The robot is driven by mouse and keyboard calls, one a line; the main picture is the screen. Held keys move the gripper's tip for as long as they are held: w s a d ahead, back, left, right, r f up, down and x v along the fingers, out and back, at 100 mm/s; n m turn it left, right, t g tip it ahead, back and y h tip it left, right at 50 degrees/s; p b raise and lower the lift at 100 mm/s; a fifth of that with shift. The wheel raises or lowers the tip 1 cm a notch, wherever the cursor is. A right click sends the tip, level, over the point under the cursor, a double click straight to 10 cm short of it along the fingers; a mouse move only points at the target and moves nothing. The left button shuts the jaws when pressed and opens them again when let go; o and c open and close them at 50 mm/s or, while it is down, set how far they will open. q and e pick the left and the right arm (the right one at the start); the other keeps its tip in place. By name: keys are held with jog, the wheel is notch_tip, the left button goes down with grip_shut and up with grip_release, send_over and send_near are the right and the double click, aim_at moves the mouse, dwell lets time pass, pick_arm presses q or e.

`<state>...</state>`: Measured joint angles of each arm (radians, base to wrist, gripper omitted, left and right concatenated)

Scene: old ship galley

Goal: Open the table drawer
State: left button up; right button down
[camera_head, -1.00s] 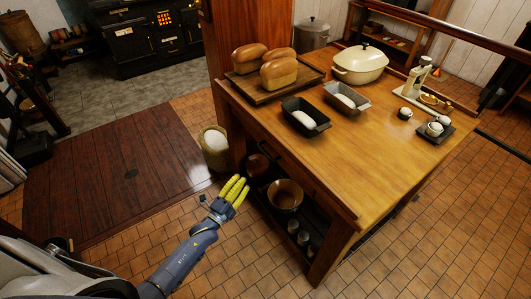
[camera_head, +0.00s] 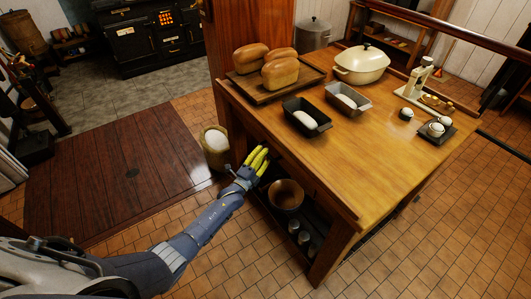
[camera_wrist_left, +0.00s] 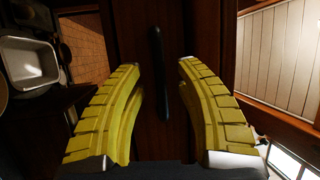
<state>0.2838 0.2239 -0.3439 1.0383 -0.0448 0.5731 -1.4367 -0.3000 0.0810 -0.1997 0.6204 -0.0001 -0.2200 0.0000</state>
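The wooden table (camera_head: 370,155) stands at centre right in the head view, its drawer front (camera_head: 307,180) facing my left arm. The drawer looks shut, with its front in line with the table side. My left gripper (camera_head: 264,158), with yellow fingers, is at this front, just below the tabletop edge. In the left wrist view, its two fingers (camera_wrist_left: 160,66) are apart, one on each side of the dark bar handle (camera_wrist_left: 158,75) on the brown drawer front (camera_wrist_left: 133,25). I see no clear contact with the handle. In the head view the gripper partly hides the handle. My right gripper is out of view.
A wooden bowl (camera_head: 286,195) and several cups stand on the shelf below the drawer. A sack (camera_head: 215,148) stands on the floor left of the table. Bread, tins and a pot (camera_head: 360,63) are on the tabletop. The tiled floor in front is clear.

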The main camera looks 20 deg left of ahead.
pick_arm(q)
jog(key=shift+x, duration=0.8)
jog(key=shift+c, duration=0.3)
grip_shut()
